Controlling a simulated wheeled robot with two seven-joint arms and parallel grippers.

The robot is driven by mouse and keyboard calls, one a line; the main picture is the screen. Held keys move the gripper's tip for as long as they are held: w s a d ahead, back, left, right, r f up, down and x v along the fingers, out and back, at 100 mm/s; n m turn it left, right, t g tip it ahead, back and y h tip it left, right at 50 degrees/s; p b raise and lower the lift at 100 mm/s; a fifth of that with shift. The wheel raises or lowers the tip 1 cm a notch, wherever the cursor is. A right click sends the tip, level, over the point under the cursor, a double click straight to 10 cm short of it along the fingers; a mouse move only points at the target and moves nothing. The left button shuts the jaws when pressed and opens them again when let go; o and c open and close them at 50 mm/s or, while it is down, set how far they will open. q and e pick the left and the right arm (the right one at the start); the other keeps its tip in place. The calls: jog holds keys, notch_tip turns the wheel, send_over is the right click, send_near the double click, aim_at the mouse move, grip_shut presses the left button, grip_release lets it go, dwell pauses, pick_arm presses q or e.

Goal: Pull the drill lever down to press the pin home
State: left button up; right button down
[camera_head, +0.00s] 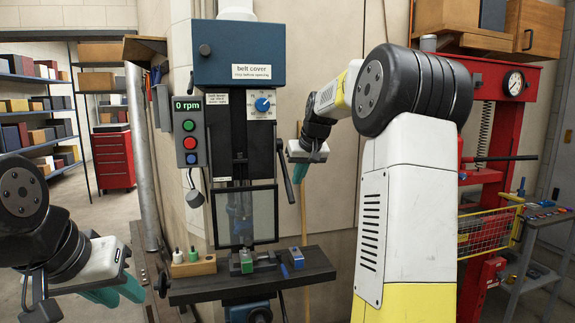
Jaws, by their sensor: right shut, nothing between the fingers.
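The drill press (238,70) stands in the middle, with a blue head cover and a display reading 0 rpm. Its dark lever (286,178) slopes down on the right side of the head. My right gripper (299,174) is shut and empty, just right of the lever; I cannot tell whether they touch. A clear guard (246,215) hangs before the spindle. On the press table (215,287) is a small vise (264,260). I cannot make out the pin.
A control box (188,135) hangs left of the head.

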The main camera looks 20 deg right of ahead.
aim_at(291, 190)
jog(key=shift+w+a+x, duration=0.1)
jog(key=shift+a+x, duration=0.05)
jog(key=shift+x, duration=0.75)
jog(key=shift+w+a+x, duration=0.1)
jog(key=shift+x, duration=0.8)
jog(key=shift+r, duration=0.15)
jog(key=shift+w+a+f, duration=0.1)
jog(key=shift+w+f, duration=0.2)
jog(key=shift+f, duration=0.15)
